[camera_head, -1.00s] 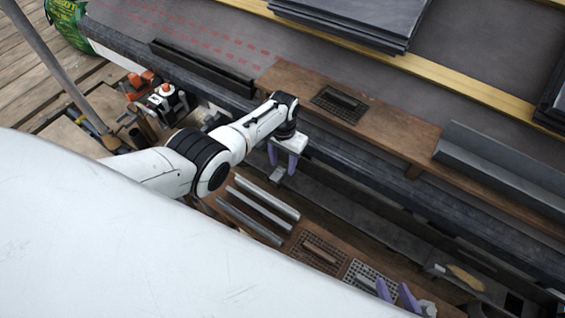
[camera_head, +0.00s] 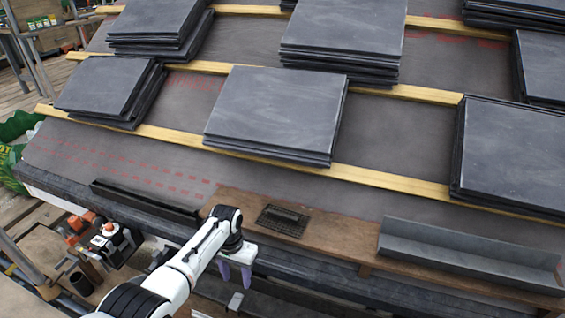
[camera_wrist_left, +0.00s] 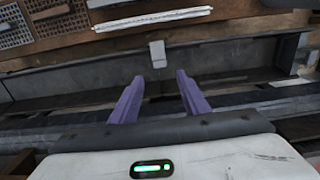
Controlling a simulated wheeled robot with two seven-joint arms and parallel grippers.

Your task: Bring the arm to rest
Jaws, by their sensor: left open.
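My left gripper (camera_head: 236,272) hangs with its purple fingers pointing down, just in front of the roof's lower edge and the wooden board. In the left wrist view the two fingers (camera_wrist_left: 153,98) are spread apart with nothing between them. A small light grey block (camera_wrist_left: 157,54) shows beyond the fingertips, apart from them. My left arm (camera_head: 178,280) comes in from the bottom left in the head view. My right gripper is not in view.
Stacks of slates (camera_head: 277,112) rest along yellow battens (camera_head: 395,185) on the roof. A dark gridded float (camera_head: 282,220) lies on the wooden board (camera_head: 335,246), left of a grey metal channel (camera_head: 468,252). Tools (camera_head: 110,240) stand at the left.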

